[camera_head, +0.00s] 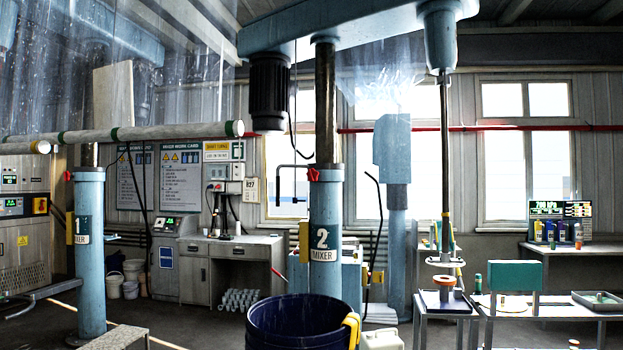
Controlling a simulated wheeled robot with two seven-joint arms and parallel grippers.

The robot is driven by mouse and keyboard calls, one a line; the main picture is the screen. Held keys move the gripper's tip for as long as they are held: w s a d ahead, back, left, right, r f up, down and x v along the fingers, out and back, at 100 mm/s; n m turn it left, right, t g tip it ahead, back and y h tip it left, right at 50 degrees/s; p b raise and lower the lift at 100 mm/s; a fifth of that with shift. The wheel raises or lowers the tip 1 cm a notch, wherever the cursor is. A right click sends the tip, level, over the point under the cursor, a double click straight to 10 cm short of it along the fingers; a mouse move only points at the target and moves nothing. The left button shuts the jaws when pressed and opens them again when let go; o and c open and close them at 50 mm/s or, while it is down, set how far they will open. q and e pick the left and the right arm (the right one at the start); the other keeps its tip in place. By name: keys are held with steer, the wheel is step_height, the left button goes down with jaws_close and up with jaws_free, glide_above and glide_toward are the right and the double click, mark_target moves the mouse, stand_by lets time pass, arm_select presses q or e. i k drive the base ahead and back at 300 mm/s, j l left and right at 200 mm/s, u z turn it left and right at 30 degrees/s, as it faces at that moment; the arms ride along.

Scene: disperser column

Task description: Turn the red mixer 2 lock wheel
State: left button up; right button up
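The mixer 2 column (325,212) is a blue upright cylinder with a "2 MIXER" label, near the middle of the head view. A small red lock wheel (314,175) sits at the top left of this column, beside the dark shaft. It is small in the picture, so its turn angle cannot be told. Neither of my grippers is in view, and nothing touches the wheel.
A dark blue drum (301,322) with a yellow clamp (351,328) stands in front of the column. The mixer 1 column (89,250) stands at left. A small stand (447,308) and a table (560,311) are at right. Dark floor shows between mixer 1 and the drum.

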mark_target(313, 174)
steer(key=i+j+u, duration=0.4)
steer(key=j, duration=0.3)
steer(key=i+j+u, duration=0.3)
steer(key=j+u, duration=0.15)
steer(key=j, duration=0.15)
steer(key=i+j+u, duration=0.85)
steer(key=i+l+z, duration=0.15)
steer(key=i+z, duration=0.8)
steer(key=i, duration=0.2)
steer(key=i+j+z, duration=0.3)
steer(key=i+z, duration=0.45)
steer(key=i, duration=0.65)
steer(key=i+j+z, duration=0.2)
steer(key=i, duration=0.65)
steer(key=l, duration=0.1)
